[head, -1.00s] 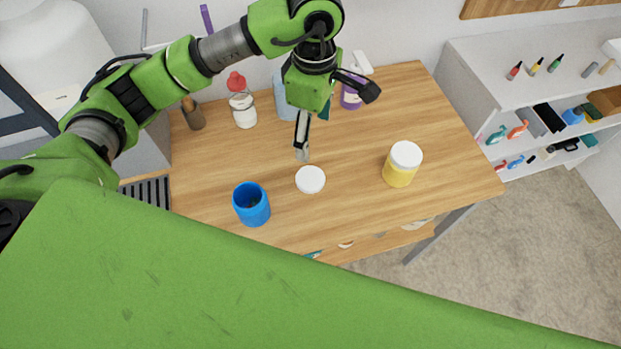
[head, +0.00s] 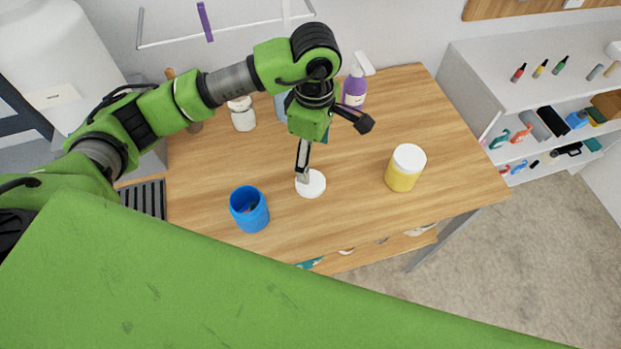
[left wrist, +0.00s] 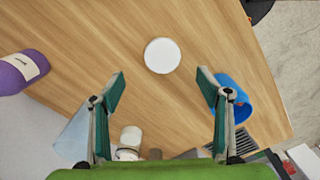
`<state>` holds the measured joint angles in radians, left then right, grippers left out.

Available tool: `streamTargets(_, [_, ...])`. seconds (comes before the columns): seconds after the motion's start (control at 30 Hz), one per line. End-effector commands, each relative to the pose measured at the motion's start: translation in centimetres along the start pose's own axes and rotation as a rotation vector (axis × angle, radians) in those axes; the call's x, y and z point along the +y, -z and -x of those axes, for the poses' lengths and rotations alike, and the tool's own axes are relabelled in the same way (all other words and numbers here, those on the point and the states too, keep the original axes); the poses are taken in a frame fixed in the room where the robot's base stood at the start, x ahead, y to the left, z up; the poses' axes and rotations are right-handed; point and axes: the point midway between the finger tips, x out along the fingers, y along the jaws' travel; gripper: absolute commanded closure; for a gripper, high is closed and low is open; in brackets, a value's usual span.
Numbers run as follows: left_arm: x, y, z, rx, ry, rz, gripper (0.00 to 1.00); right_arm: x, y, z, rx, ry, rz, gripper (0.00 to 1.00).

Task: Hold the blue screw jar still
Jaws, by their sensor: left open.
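The blue screw jar (head: 249,210) stands upright and open on the wooden table, with small dark items inside. Its blue body also shows in the left wrist view (left wrist: 237,103), partly behind one finger. A round white lid (head: 312,186) lies flat on the table to the right of the jar; it shows whole in the left wrist view (left wrist: 162,56). My left gripper (head: 303,178) is open and empty above the table, its fingertip overlapping the lid's edge in the head view. In the left wrist view the fingers (left wrist: 162,83) are spread wide. My right gripper is not in view.
A yellow jar with a white lid (head: 405,168) stands at the right of the table. A purple spray bottle (head: 355,91) and a white-capped jar (head: 243,117) stand at the back. A shelf unit (head: 500,75) is beyond on the right. The table's front middle is clear.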

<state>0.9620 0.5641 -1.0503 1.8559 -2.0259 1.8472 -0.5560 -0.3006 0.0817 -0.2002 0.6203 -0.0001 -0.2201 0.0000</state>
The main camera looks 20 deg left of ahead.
Motion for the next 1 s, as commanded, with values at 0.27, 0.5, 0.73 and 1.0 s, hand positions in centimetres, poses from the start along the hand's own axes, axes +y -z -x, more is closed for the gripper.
streamTargets(0.27, [-0.1, 0.0, -4.0, 0.0, 0.002, -0.002, 0.3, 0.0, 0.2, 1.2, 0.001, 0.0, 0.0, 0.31])
streamTargets(0.5, [0.0, 0.0, -4.4, 0.001, -0.001, -0.002, 0.3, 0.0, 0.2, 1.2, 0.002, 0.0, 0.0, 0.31])
streamTargets(0.73, [-0.3, 0.1, -5.0, 0.0, 0.004, 0.0, 0.3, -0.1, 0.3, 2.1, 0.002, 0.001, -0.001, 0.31])
streamTargets(1.0, [-0.5, 0.5, -8.8, 0.0, 0.003, 0.0, 0.3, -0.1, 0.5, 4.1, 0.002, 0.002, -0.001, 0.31])
